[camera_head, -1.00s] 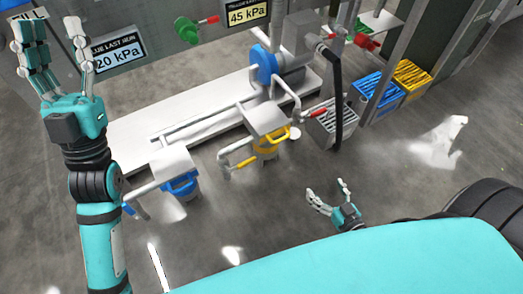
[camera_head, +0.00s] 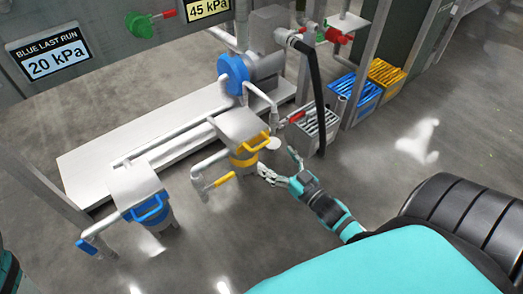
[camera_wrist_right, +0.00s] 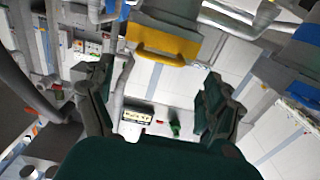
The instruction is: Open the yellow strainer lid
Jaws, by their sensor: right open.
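The yellow strainer (camera_head: 243,161) stands upright in front of the white bench, with a yellow band around its body. Its flat grey lid (camera_head: 238,124) lies across the top and looks closed. A yellow handle (camera_head: 257,141) sticks out from the lid's front right edge. My right gripper (camera_head: 280,164) is open and empty, just right of and below this handle. In the right wrist view the handle (camera_wrist_right: 165,53) shows above the gap between the spread fingers (camera_wrist_right: 158,98), and I see no contact. My left gripper is out of view.
A blue-handled strainer (camera_head: 140,192) stands to the left. A yellow-handled valve (camera_head: 222,181) sits low beside the yellow strainer. A grey basket (camera_head: 318,128) and a dark hose (camera_head: 318,90) stand at right. The floor in front is clear.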

